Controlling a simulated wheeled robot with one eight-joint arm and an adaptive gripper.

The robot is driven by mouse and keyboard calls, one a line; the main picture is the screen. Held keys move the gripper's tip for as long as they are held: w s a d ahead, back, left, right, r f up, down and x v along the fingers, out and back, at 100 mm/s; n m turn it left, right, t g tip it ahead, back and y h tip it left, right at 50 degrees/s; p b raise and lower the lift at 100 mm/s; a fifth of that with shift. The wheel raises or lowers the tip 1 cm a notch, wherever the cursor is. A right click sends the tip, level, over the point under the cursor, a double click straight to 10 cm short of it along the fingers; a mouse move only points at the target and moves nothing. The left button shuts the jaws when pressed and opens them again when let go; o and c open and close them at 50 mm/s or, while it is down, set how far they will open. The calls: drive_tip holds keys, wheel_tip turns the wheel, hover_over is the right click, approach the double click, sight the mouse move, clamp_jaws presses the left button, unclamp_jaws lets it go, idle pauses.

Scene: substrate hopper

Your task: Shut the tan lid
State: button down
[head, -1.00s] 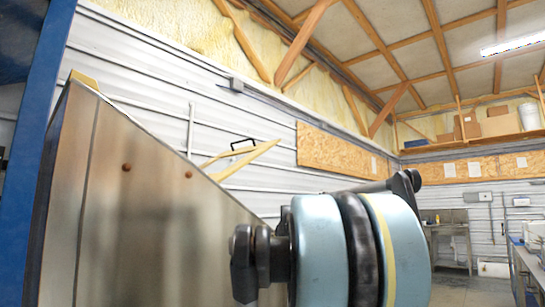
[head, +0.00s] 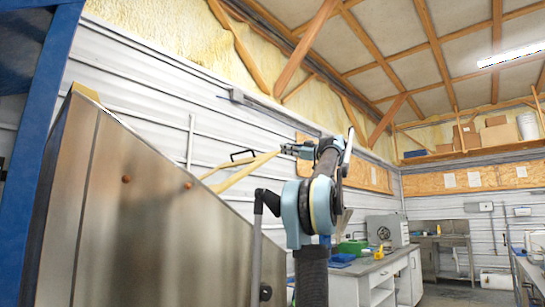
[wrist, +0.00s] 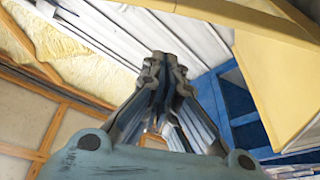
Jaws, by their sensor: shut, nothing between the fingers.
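The tan lid (head: 240,172) stands open and tilted above the metal hopper (head: 130,220), with a black handle (head: 242,155) on its upper face. It slopes up toward the right. In the wrist view a broad tan panel (wrist: 272,78), which looks like the lid, fills the upper right. My gripper (head: 286,149) is shut and empty, with its tips right by the lid's raised right end. I cannot tell whether they touch. In the wrist view the closed fingers (wrist: 163,62) point up the picture, left of the panel.
A blue post (head: 35,150) stands at the far left. Behind the arm is a workbench (head: 375,270) with a green item and a grey machine (head: 385,230). A white corrugated wall (head: 130,90) runs behind the hopper. Open floor shows at the right.

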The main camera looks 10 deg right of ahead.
drive_tip(key=d+r+x, duration=0.1)
drive_tip(key=r+x, duration=0.1)
drive_tip(key=x, duration=0.8)
drive_tip(key=shift+w+d+f, duration=0.25)
drive_tip(key=shift+d+f, duration=0.05)
drive_tip(key=shift+f, duration=0.35)
drive_tip(key=shift+w+d+f, duration=0.25)
drive_tip(key=shift+d+f, duration=0.1)
drive_tip(key=shift+f, duration=0.25)
drive_tip(key=shift+w+d+f, duration=0.25)
drive_tip(key=shift+d+f, duration=0.05)
drive_tip(key=shift+f, duration=0.35)
drive_tip(key=shift+a+f, duration=0.1)
drive_tip(key=shift+f, duration=0.05)
